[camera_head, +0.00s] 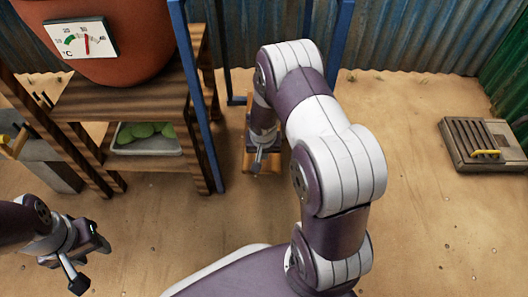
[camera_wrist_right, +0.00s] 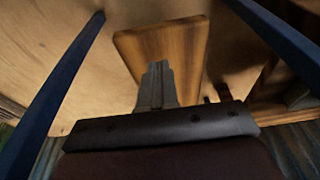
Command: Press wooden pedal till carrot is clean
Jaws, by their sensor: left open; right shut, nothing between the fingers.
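The wooden pedal (camera_head: 276,163) lies low between the blue posts in the head view, partly hidden by my right arm. In the right wrist view the pedal (camera_wrist_right: 180,42) is a flat, light brown board. My right gripper (camera_head: 257,163) points down over it, shut and empty. Its fingers (camera_wrist_right: 157,78) overlap the board in the wrist view; I cannot tell whether they touch it. My left gripper (camera_head: 86,262) is open and empty, low at the left of the head view. No carrot is in view.
Blue posts (camera_head: 196,90) stand on both sides of my right forearm. A wooden shelf (camera_head: 120,98) at left holds a clay pot (camera_head: 130,65) with a temperature dial and a tray (camera_head: 150,148) of green produce. A slatted box (camera_head: 470,150) lies far right. Sandy ground is clear between.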

